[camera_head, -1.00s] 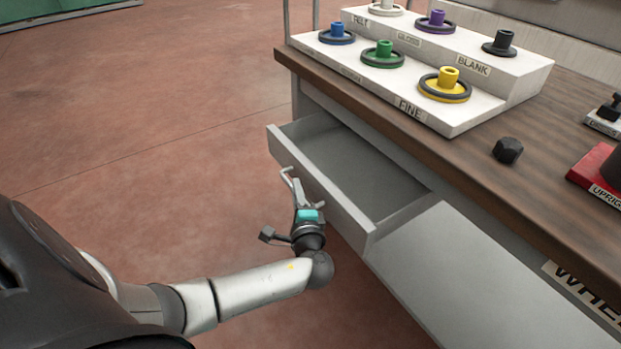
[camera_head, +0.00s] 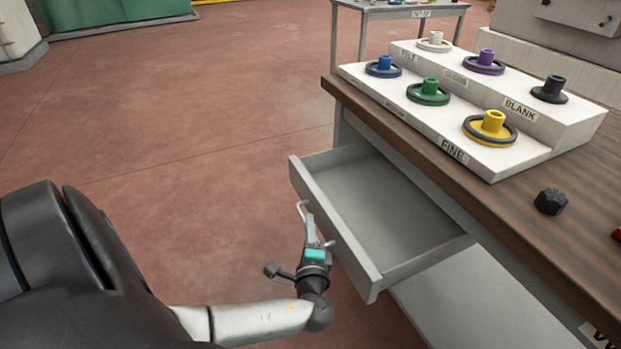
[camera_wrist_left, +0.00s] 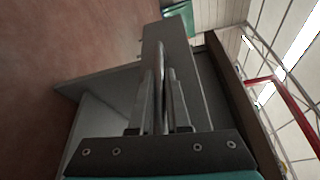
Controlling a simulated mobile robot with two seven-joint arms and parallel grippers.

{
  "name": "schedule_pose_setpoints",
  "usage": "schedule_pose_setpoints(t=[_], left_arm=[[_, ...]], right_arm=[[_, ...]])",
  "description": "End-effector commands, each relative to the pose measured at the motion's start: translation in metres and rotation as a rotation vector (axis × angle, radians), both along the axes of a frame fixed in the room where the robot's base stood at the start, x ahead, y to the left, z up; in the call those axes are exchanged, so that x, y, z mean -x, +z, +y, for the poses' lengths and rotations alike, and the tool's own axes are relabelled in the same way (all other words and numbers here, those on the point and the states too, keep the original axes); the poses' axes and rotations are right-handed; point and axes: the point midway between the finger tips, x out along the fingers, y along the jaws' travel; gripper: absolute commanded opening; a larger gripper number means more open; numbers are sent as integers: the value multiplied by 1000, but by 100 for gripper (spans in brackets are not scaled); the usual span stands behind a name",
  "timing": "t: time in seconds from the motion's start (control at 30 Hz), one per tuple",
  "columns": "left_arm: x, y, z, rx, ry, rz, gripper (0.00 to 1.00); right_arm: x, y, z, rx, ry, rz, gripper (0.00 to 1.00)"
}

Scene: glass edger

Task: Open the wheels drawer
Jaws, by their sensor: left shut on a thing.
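The wheels drawer (camera_head: 372,192) is a grey open-topped box pulled partway out from under the wooden bench top, and its inside looks empty. Its front panel (camera_head: 335,230) faces my left arm. My left gripper (camera_head: 309,222) is at the outside of that panel, shut on the drawer's bar handle (camera_head: 301,208). In the left wrist view, the handle (camera_wrist_left: 159,75) runs between the two fingers (camera_wrist_left: 160,105). My right gripper is not in view.
On the wooden bench (camera_head: 500,218) stands a white stepped rack (camera_head: 455,150) with several coloured wheels. A black faceted knob (camera_head: 551,201) sits near the bench edge. Open red-brown floor (camera_head: 200,130) lies left of the drawer.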

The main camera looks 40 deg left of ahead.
Motion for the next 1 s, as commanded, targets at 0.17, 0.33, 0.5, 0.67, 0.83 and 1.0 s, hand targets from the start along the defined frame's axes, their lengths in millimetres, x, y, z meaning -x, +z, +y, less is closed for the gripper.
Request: schedule_pose_setpoints(t=[0.17,0.33,0.5,0.67,0.83,1.0], left_arm=[[1,-1,0,1,0,3,25],[0,-1,0,1,0,2,44],[0,0,0,1,0,1,45],[2,0,-2,2,-1,1,45],[14,2,-15,3,0,3,45],[36,5,-37,5,-1,4,45]], right_arm=[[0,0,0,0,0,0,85],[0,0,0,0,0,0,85],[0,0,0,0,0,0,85],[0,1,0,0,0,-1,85],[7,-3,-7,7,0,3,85],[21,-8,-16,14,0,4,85]])
